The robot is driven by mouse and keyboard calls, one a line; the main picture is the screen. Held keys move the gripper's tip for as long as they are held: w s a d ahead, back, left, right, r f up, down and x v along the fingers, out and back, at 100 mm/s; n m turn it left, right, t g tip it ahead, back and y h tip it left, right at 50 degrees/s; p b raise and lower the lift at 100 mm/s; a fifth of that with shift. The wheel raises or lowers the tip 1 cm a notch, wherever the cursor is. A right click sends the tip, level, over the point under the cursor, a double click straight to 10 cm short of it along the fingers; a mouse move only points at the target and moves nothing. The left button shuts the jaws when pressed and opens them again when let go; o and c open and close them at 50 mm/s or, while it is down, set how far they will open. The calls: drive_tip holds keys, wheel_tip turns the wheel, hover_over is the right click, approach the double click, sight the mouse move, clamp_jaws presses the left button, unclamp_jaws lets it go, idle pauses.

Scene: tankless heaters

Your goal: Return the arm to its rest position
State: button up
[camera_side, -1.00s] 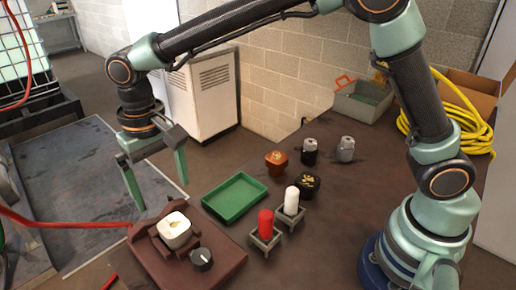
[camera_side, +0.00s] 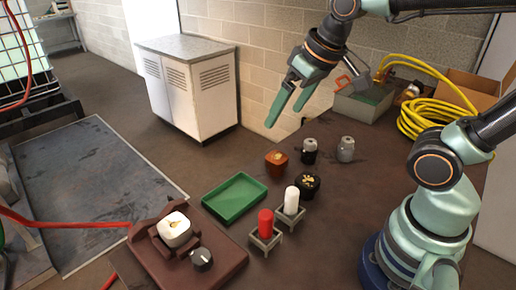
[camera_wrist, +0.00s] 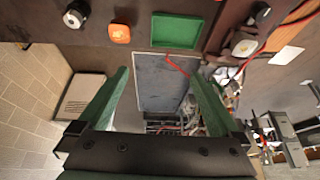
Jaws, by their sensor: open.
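My gripper (camera_side: 285,115) is open and empty. In the side view it is raised above the back part of the brown table (camera_side: 330,235), its fingers pointing down and left. It is apart from every object there. In the wrist view my gripper (camera_wrist: 160,76) shows its two green fingers spread with nothing between them. The arm is bent back toward its base at the right, and its upper part runs out of the picture.
On the table are a green tray (camera_side: 235,197), an orange-brown block (camera_side: 276,160), red (camera_side: 265,223) and white (camera_side: 291,200) cylinders in holders, and a brown fixture (camera_side: 215,262) with a white block (camera_side: 174,229). A grey toolbox (camera_side: 362,103) and yellow hose (camera_side: 440,115) stand behind. A white cabinet (camera_side: 200,95) stands beyond.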

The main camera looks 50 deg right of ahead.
drive_tip(key=shift+s+d+f+t, duration=0.15)
drive_tip(key=shift+s+d+f, duration=0.1)
drive_tip(key=shift+s+d, duration=0.3)
drive_tip(key=shift+s+d+f+t, duration=0.15)
drive_tip(key=shift+s+d+f, duration=0.05)
drive_tip(key=shift+s+d, duration=0.25)
idle(0.6)
